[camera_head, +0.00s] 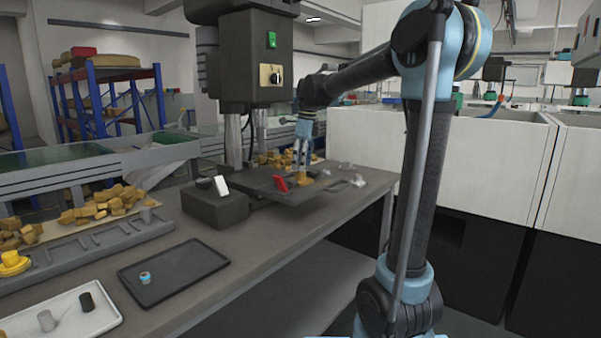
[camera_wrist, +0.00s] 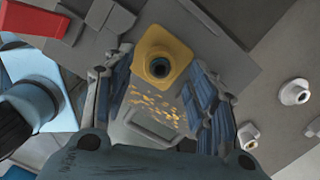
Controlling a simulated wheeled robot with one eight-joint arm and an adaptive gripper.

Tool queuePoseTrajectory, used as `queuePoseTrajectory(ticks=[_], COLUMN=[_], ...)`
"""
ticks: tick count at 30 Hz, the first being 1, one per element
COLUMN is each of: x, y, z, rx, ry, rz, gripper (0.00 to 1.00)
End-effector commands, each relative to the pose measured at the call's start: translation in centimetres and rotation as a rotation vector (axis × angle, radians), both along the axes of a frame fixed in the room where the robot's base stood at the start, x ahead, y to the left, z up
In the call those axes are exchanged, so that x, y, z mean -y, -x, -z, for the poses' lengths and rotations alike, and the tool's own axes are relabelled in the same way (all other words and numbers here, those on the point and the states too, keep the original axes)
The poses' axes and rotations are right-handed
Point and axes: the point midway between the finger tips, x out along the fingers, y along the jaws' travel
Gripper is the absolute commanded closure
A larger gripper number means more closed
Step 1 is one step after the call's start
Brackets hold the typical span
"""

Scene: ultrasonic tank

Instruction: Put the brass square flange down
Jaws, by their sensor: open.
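The brass square flange (camera_wrist: 160,50), yellow with a round dark bore, shows in the wrist view just beyond and between my fingertips. In the head view the flange (camera_head: 304,181) is small and sits at the dark machine plate (camera_head: 262,187), below the fingers. My gripper (camera_head: 303,160) reaches down over it from above. In the wrist view my gripper (camera_wrist: 158,85) has its two blue-grey fingers spread apart, with a gap on each side of the flange. The flange appears to rest on the grey surface; its underside is hidden.
A red block (camera_head: 281,184) stands just left of the flange, and the drill-like machine (camera_head: 255,55) rises behind it. Pale round fittings (camera_wrist: 294,92) lie to the right. A black tray (camera_head: 173,268) and a white tray (camera_head: 62,318) stand on the near bench.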

Motion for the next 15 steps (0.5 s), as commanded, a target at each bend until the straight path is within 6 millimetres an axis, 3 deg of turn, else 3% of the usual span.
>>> queuePoseTrajectory(ticks=[9,15], x=[0.7,0.9], y=[0.2,0.2], z=[-5.8,-7.8], rx=[0.000,0.000], ry=[0.000,0.000], rz=[0.001,0.001], gripper=[0.48,0.48])
